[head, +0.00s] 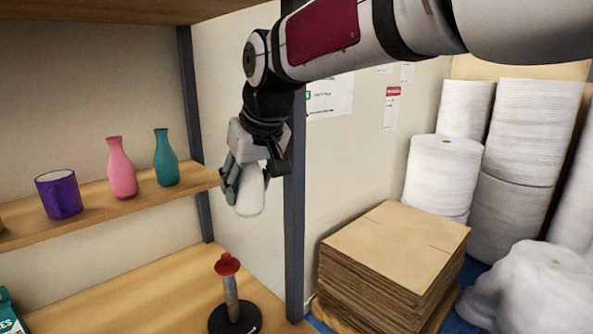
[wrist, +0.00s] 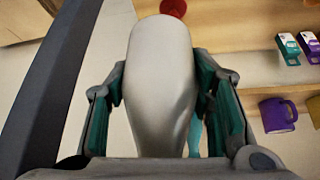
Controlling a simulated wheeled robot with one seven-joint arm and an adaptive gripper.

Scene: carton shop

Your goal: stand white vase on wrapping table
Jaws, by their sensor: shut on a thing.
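The white vase (head: 250,195) is held in my gripper (head: 245,182), off the end of the upper shelf board in the head view. Only the vase's lower body shows below the fingers there; the rest is hidden by the gripper. In the wrist view the white vase (wrist: 160,85) fills the middle, between the two fingers of my gripper (wrist: 165,105), which are shut on it. I cannot make out a wrapping table for certain in either view.
A purple mug (head: 59,194), a pink vase (head: 121,168) and a teal vase (head: 166,158) stand on the upper board (head: 100,208). A red-topped post on a black base (head: 234,315) stands below. A dark upright (head: 294,210) is close right of my gripper; stacked cardboard (head: 390,260) lies beyond.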

